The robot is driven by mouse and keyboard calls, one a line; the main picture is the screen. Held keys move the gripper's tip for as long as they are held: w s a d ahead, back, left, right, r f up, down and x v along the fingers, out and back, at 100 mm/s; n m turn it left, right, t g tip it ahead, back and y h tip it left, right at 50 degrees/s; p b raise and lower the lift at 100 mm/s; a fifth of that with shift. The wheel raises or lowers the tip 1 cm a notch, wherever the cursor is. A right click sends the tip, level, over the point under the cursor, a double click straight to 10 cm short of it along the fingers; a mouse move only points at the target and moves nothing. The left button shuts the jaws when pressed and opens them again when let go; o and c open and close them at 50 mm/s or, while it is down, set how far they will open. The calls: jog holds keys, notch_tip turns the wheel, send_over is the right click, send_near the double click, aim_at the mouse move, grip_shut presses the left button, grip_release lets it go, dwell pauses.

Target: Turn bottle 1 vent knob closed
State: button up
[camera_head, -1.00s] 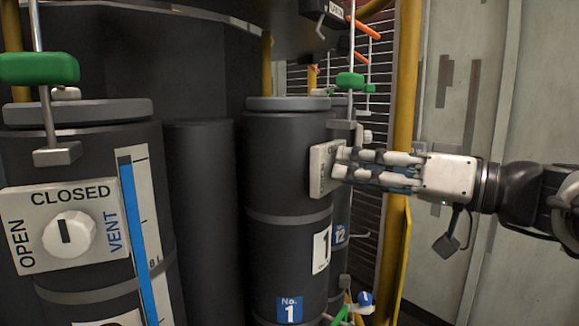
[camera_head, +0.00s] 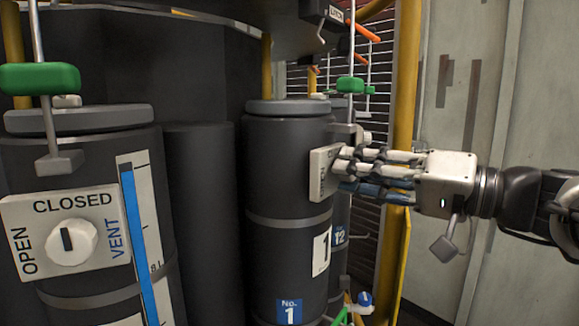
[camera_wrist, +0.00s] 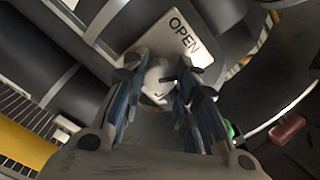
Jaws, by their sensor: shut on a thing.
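Bottle 1 (camera_head: 286,185) is a dark upright cylinder with a blue "No. 1" tag (camera_head: 289,311), in the middle of the head view. Its pale vent plate (camera_head: 321,174) faces right, towards my gripper (camera_head: 342,166). In the wrist view the plate shows the word OPEN (camera_wrist: 185,37). The round white vent knob (camera_wrist: 160,76) sits between my two fingers in the wrist view, and my gripper (camera_wrist: 158,92) is shut on it. The fingers hide the knob in the head view. I cannot tell the knob's exact pointer direction.
A neighbouring bottle (camera_head: 95,170) at the left has its own vent plate; its knob's (camera_head: 70,242) mark is near upright, towards CLOSED. Green handles (camera_head: 350,85) hang on rods above. A yellow post (camera_head: 404,120) stands behind my gripper. The pale wall lies at the right.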

jog(key=shift+m+p, duration=3.8)
jog(key=shift+m, duration=2.3)
jog(key=o, duration=1.1)
jog(key=shift+d, duration=0.1)
